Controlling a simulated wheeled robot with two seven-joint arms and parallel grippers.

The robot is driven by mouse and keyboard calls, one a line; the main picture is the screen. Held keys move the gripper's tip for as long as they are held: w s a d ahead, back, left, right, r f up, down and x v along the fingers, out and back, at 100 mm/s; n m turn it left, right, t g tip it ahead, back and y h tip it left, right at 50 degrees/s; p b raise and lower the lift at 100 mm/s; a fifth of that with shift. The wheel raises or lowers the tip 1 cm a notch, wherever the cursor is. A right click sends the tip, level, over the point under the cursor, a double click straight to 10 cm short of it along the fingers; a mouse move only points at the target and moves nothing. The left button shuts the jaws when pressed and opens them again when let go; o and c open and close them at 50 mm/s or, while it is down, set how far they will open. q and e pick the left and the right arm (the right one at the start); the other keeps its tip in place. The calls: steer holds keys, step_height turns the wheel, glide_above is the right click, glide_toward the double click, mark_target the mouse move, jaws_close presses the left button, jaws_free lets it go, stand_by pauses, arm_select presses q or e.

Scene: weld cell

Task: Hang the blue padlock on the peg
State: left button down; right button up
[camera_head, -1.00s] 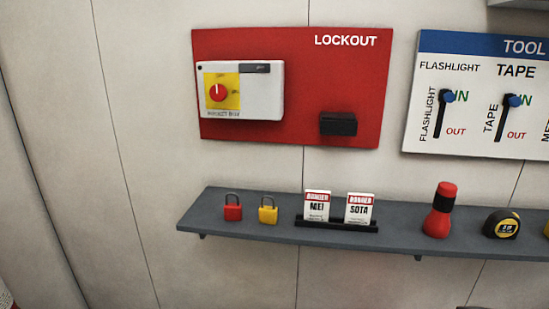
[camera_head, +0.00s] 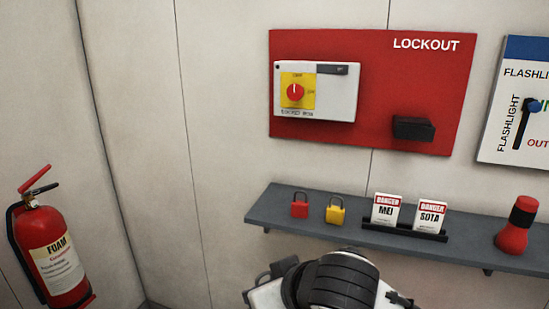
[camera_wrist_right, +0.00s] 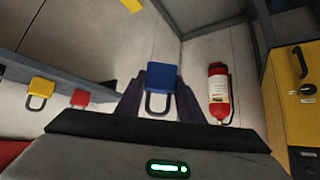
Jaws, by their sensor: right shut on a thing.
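The blue padlock (camera_wrist_right: 162,76) is between the dark fingers of my right gripper (camera_wrist_right: 160,98) in the right wrist view. The gripper is shut on its body, and the shackle points down in that picture, which appears upside down. In the head view my right arm enters at the bottom, below the shelf, and the padlock does not show. The red LOCKOUT board (camera_head: 380,45) carries a white switch box (camera_head: 340,100) with a red knob and a black block (camera_head: 413,128). I cannot clearly make out a peg. My left gripper is not in view.
A grey shelf (camera_head: 275,217) below the board holds a red padlock (camera_head: 300,205), a yellow padlock (camera_head: 335,210), two danger tags (camera_head: 387,210) in a black holder and a red flashlight (camera_head: 514,228). A fire extinguisher (camera_head: 58,255) stands at left. Space before the board looks clear.

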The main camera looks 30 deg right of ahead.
steer(key=w+d+r+m+h, duration=0.1)
steer(key=w+d+r+m, duration=0.1)
steer(key=w+d+r, duration=0.5)
steer(key=w+d+r+m+h, duration=0.1)
steer(key=w+d+r+m, duration=0.15)
steer(key=w+r, duration=0.45)
steer(key=s+d+r+m+h, duration=0.1)
steer(key=s+d+r+m, duration=0.1)
steer(key=d+r, duration=0.6)
steer(key=s+d+r+m+h, duration=0.1)
steer(key=s+d+r+m, duration=0.15)
steer(key=r, duration=0.85)
steer(key=shift+n+g, duration=0.3)
steer(key=shift+n, duration=0.2)
steer(key=shift+w+d+f+p, duration=0.1)
steer(key=shift+w+d+p, duration=0.2)
steer(key=shift+w+d, duration=0.75)
steer(key=shift+w+d+f+p, duration=0.1)
steer(key=shift+w+d+p, duration=0.25)
steer(key=shift+w+d, duration=0.7)
steer(key=shift+w+d+p, duration=0.3)
steer(key=shift+w+d, duration=0.45)
steer(key=shift+d, duration=0.6)
steer(key=shift+w+d+f, duration=0.4)
steer(key=shift+w+d, duration=0.05)
steer(key=shift+d, duration=0.05)
steer(key=shift+f, duration=0.15)
